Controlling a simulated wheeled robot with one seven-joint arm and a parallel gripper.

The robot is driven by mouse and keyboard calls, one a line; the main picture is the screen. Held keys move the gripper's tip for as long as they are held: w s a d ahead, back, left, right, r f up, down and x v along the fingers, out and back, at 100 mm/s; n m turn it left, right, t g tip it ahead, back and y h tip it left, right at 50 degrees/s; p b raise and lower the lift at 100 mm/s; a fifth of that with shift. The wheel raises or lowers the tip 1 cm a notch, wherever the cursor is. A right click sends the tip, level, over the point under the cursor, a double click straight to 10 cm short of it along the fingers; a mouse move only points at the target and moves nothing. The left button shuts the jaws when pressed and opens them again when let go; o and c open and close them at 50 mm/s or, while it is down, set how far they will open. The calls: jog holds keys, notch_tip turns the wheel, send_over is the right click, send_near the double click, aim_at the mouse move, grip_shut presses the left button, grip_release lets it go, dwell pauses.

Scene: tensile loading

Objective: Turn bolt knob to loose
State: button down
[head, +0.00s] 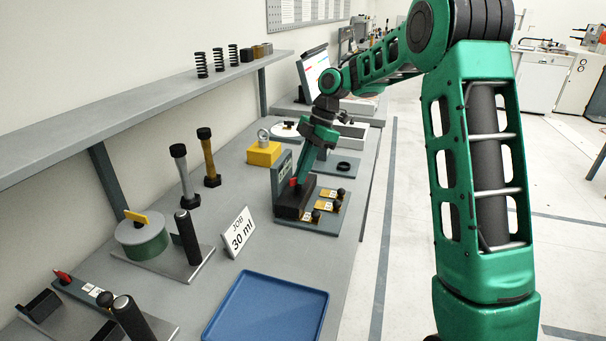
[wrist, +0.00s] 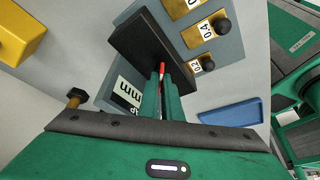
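My gripper (head: 299,181) points down at a dark block (head: 290,204) on a grey fixture on the bench. In the wrist view its two green fingers (wrist: 165,88) are close together, with a narrow red piece (wrist: 161,67) between them at the block's face. The gripper looks shut on this piece; the fingers hide most of it. The red piece also shows beside the fingertips in the head view (head: 293,182). I cannot tell for sure whether it is the bolt knob; no label reading loose is legible.
A yellow block (head: 263,154), two bolts (head: 210,160), a job card (head: 238,232) and a blue tray (head: 268,310) are on the bench. A shelf (head: 150,98) runs along the wall.

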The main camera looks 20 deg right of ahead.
jog(key=n, duration=0.1)
jog(key=n+g, duration=0.1)
jog(key=n, duration=0.2)
jog(key=shift+w+a+n+h, duration=0.1)
jog(key=shift+w+n+h, duration=0.2)
jog(key=shift+w+h, duration=0.1)
jog(key=shift+a+r+n+g+h, duration=0.1)
jog(key=shift+n+g+h, duration=0.25)
jog(key=shift+n, duration=0.6)
jog(key=shift+a+r+n+g+h, duration=0.15)
jog(key=shift+n+g, duration=0.3)
jog(key=shift+n, duration=0.5)
jog(key=shift+w+d, duration=0.1)
jog(key=c, duration=2)
grip_release()
jog(key=shift+f, duration=0.1)
